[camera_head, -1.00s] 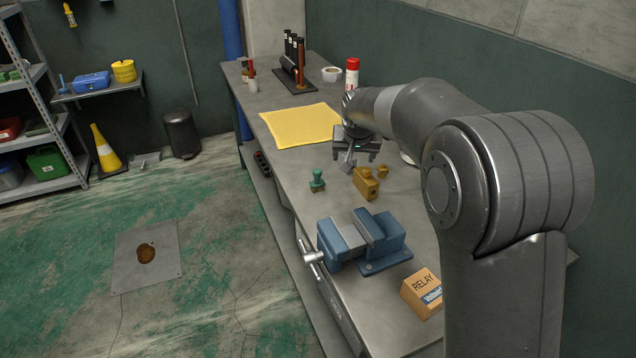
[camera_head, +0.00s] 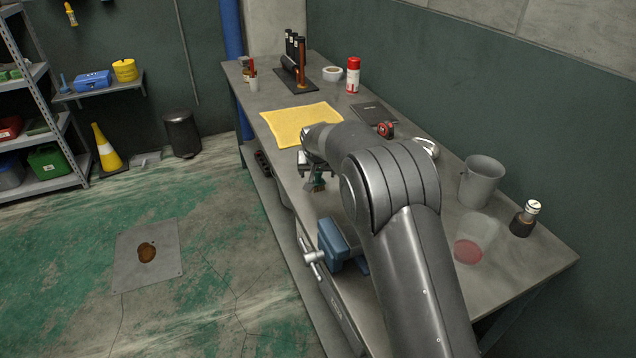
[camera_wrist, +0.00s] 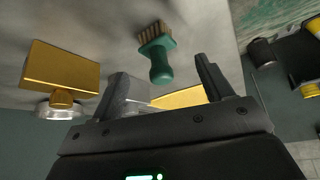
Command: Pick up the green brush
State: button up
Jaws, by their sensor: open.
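The green brush (camera_head: 319,185) stands on the workbench (camera_head: 283,112), left of my arm and partly hidden by my gripper (camera_head: 316,168) in the head view. In the wrist view the brush (camera_wrist: 158,62) shows a rounded green handle end and tan bristles. It lies beyond and roughly between the two fingertips of my gripper (camera_wrist: 160,75). The fingers are spread apart with nothing held between them. I cannot tell the exact gap between the fingers and the brush.
A blue vise (camera_head: 338,243) stands on the bench nearer the camera, partly behind my arm. A yellow block (camera_wrist: 62,70) is left of the brush in the wrist view. A yellow cloth (camera_head: 290,122) lies farther back. A grey mug (camera_head: 481,182) and a dark bottle (camera_head: 526,218) stand at right.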

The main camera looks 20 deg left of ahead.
aim_at(318, 174)
jog(key=x, duration=0.5)
jog(key=c, duration=1.1)
